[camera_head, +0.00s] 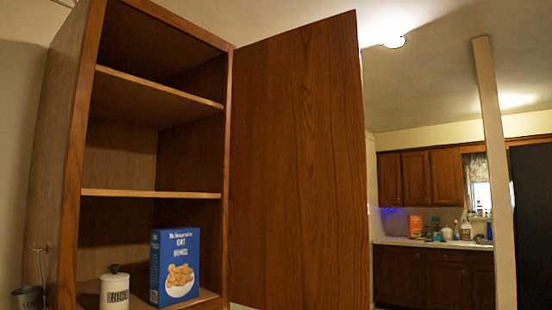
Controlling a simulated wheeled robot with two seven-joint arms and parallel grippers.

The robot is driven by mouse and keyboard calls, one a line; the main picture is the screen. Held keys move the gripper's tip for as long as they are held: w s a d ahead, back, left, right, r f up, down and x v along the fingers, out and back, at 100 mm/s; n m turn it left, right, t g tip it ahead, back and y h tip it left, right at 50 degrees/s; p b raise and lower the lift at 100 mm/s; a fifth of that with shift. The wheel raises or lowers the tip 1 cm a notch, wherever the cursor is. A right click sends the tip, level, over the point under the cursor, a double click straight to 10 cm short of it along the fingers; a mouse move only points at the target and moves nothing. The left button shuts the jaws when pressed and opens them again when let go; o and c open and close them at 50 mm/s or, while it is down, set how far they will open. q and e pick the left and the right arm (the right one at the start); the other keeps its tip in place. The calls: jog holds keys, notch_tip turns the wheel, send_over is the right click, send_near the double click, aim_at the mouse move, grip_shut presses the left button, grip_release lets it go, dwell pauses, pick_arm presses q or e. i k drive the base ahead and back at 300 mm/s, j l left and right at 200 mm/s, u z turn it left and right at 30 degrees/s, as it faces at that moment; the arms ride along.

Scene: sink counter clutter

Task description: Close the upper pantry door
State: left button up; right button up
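The upper pantry door (298,165) is a tall brown wooden panel. It stands wide open, hinged on the right side of the pantry cabinet (152,193). The cabinet's shelves are exposed. The bottom edge of the door is cut off by the frame. Neither of my grippers shows in the head view.
A blue food box (175,267) and a white lidded canister (114,289) stand on the low shelf inside the cabinet. A metal cup (28,298) hangs at the cabinet's left side. A pale post (494,170) and a far counter (430,243) with clutter are at the right.

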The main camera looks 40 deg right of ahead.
aim_at(298, 236)
jog(key=i+l+u, duration=0.3)
jog(key=l, duration=1.25)
jog(key=l+u, duration=0.3)
jog(key=l, duration=1.25)
jog(key=k+l+u, duration=0.15)
jog(key=l+u, duration=0.15)
jog(key=l, duration=1.3)
